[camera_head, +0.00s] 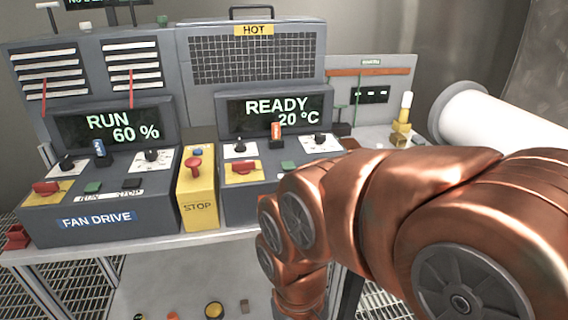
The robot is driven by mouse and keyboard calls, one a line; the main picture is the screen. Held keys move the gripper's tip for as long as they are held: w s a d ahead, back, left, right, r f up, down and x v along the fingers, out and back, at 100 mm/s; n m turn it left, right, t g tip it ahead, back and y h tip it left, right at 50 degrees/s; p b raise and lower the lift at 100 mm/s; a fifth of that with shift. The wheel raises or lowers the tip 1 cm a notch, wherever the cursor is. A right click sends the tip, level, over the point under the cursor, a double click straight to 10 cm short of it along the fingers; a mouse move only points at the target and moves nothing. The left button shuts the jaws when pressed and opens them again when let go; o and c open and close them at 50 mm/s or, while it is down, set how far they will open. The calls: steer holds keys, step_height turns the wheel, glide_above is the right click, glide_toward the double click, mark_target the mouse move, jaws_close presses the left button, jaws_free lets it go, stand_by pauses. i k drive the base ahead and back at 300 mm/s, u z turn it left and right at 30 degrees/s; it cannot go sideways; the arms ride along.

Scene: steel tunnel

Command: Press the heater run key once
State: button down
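The heater unit (258,55) stands at the middle of the bench, with a mesh panel and a HOT label. Its display (277,113) reads READY 20 °C. A green key (288,166) shows on its sloped panel, partly behind my copper-coloured arm; it sits where the fan drive's green key sits, but its label is hidden. My arm reaches in from the right and covers the lower right of the heater panel. My gripper is not seen; only arm links show.
The heater panel also has a red switch (243,168) and an orange-topped switch (276,134). A yellow STOP box (198,190) with a red button stands left of it. The fan drive (97,218), reading RUN 60 %, is further left. A white cylinder (487,122) is at right.

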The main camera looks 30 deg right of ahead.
mark_target(289, 165)
steer(key=k, duration=0.5)
steer(key=u, duration=1.2)
steer(key=i, duration=0.95)
steer(key=z, duration=1.7)
